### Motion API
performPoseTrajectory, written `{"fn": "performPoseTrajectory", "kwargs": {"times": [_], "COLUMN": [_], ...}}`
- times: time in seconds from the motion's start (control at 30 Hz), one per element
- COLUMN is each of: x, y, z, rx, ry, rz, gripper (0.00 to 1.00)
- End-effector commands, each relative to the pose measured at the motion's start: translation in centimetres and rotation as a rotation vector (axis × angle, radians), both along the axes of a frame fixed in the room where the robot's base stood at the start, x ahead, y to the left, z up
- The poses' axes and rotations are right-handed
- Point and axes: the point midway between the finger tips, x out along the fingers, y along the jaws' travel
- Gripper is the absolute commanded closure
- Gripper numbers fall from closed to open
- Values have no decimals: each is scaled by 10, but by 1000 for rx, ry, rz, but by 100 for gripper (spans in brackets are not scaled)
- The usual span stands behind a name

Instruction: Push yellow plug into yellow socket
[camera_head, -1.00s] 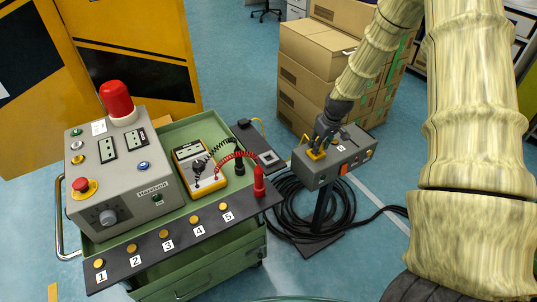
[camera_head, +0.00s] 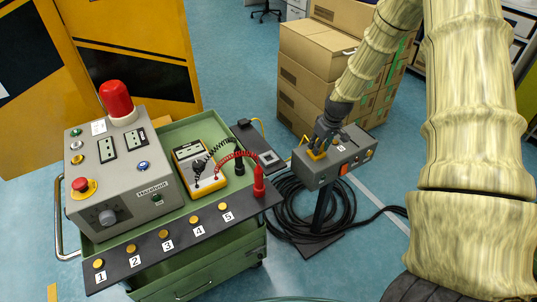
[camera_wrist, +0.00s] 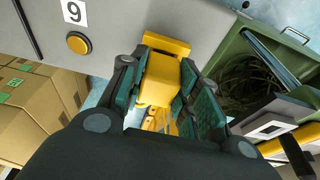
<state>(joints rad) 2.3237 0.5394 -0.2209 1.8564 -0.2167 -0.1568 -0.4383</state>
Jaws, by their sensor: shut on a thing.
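The yellow plug (camera_wrist: 160,80) is a blocky yellow piece between the two fingers of my gripper (camera_wrist: 162,95) in the wrist view. My gripper is shut on it. The plug's far end meets a yellow piece (camera_wrist: 166,44) at the edge of the grey box, which looks like the yellow socket; whether it is fully seated cannot be told. In the head view my gripper (camera_head: 322,142) is over the left part of the grey box (camera_head: 345,158) on a stand, with the yellow plug (camera_head: 316,155) showing just below the fingers.
A green cart (camera_head: 215,252) with a control box, a multimeter (camera_head: 198,165) and a row of numbered buttons stands left. Cardboard boxes (camera_head: 315,45) are stacked behind the stand. Black cable (camera_head: 290,205) coils around its foot. In the wrist view, a yellow button (camera_wrist: 78,43) sits beside label 9.

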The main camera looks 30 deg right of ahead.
Motion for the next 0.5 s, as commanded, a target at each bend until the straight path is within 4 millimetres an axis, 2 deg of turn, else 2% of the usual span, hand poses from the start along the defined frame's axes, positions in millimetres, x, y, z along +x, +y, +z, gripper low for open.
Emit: {"fn": "performPoseTrajectory", "kwargs": {"times": [0.5], "x": [0], "y": [0], "z": [-7], "rx": [0], "ry": [0], "rz": [0], "gripper": [93]}}
